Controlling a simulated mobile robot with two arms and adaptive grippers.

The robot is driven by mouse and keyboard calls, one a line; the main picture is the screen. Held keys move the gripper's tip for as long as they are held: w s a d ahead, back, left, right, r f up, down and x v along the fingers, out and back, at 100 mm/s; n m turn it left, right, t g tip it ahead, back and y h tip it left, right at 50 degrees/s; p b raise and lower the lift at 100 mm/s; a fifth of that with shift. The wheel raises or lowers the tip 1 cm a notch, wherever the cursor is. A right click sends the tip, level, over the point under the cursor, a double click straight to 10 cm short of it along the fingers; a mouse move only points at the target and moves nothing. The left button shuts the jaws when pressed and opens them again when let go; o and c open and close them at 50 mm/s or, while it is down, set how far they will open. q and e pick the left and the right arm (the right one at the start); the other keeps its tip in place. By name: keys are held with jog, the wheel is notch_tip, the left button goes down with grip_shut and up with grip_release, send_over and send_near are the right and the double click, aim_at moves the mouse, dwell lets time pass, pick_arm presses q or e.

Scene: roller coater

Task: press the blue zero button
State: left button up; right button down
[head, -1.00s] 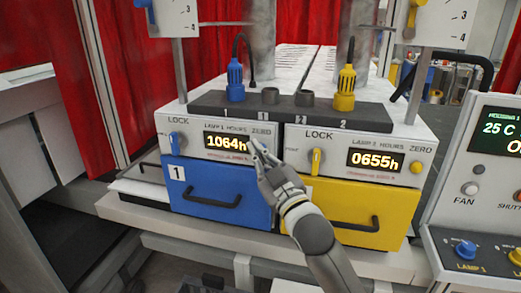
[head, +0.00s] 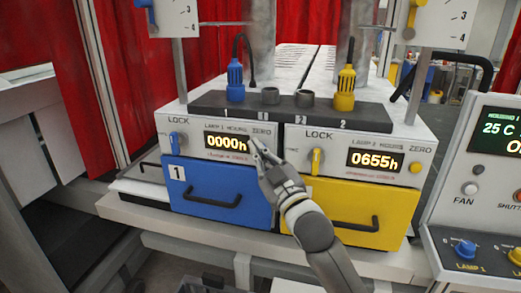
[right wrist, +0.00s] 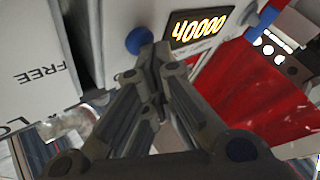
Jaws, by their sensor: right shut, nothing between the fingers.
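The blue zero button (right wrist: 139,40) shows as a round blue cap beside the lamp 1 display in the right wrist view. In the head view my fingers hide it, below the word ZERO. The lamp 1 hours display (head: 228,143) reads 0000h; it also shows upside down in the right wrist view (right wrist: 197,27). My right gripper (head: 258,150) is shut and empty, its fingertips at the button's place on the panel. In the right wrist view its tips (right wrist: 157,52) are right beside the blue cap; I cannot tell if they touch it. My left gripper is out of view.
A blue lock knob (head: 174,143) is left of the display. A blue drawer (head: 200,190) is below. To the right are the yellow lock knob (head: 316,160), the lamp 2 display (head: 374,160) reading 0655h, and a yellow drawer (head: 365,200). A control box (head: 490,150) stands farther right.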

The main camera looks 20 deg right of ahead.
jog(key=shift+s+a, duration=0.4)
jog(key=shift+s, duration=0.25)
jog(key=s+a, duration=0.1)
jog(key=s, duration=0.1)
jog(key=s+a+p, duration=0.1)
jog(key=s, duration=0.1)
jog(key=shift+a, duration=0.4)
dwell(0.5)
